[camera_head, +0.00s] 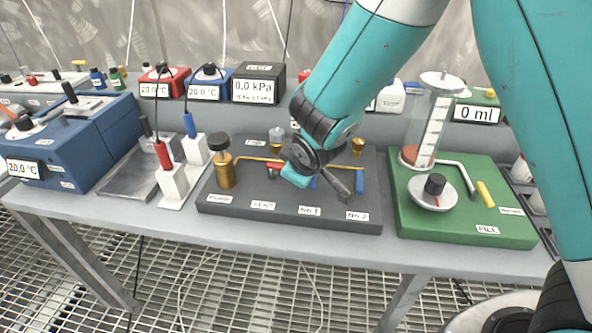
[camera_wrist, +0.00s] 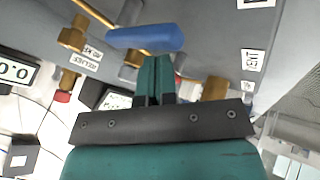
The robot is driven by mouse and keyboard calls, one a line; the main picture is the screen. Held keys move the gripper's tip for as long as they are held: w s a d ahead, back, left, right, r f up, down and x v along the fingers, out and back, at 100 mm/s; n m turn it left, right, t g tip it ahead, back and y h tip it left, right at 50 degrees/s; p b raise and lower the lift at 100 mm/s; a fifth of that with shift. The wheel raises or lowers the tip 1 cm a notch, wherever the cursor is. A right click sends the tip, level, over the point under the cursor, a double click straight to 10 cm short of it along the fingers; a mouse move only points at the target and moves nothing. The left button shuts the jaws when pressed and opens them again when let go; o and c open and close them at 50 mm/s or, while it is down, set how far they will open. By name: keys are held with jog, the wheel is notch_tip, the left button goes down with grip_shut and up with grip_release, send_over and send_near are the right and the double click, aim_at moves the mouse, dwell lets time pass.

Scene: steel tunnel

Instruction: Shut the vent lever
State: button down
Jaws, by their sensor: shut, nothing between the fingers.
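The dark valve board (camera_head: 290,209) lies on the bench with labels for pump, vent, No 1 and No 2. Behind the vent label (camera_head: 262,205) a red lever (camera_head: 272,167) shows in part; my gripper hides the rest, so its angle is unclear. A blue lever (camera_head: 360,181) stands behind the No 2 label, and another blue piece shows near No 1. My gripper (camera_wrist: 158,62) is shut and empty, low over the board. In the wrist view a blue handle (camera_wrist: 145,38) lies just beyond the fingertips; I cannot tell whether they touch.
A brass pump with a black knob (camera_head: 221,160) stands at the board's left. Probes with red and blue handles (camera_head: 172,170) stand further left. The green fill board (camera_head: 455,225) with a cylinder (camera_head: 431,120) is on the right. A pressure display (camera_head: 256,86) stands behind.

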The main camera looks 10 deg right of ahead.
jog(key=shift+w+d, duration=0.15)
dwell(0.6)
jog(key=shift+r, duration=0.3)
jog(key=d+p+v, duration=0.1)
jog(key=p+v, duration=0.5)
jog(key=v, duration=0.3)
jog(key=shift+d+r, duration=0.1)
jog(key=s+r+m+g+y, duration=0.1)
jog(key=s+r+g, duration=0.1)
jog(key=s+r, duration=0.2)
jog(key=s+r+m+g+y, duration=0.1)
jog(key=s+r+g, duration=0.2)
jog(key=s, duration=0.8)
jog(key=s+d+r+m+g+y, duration=0.1)
jog(key=s+r+g, duration=0.1)
jog(key=s+r, duration=0.5)
jog(key=shift+s+y, duration=0.3)
jog(key=shift+s, duration=0.45)
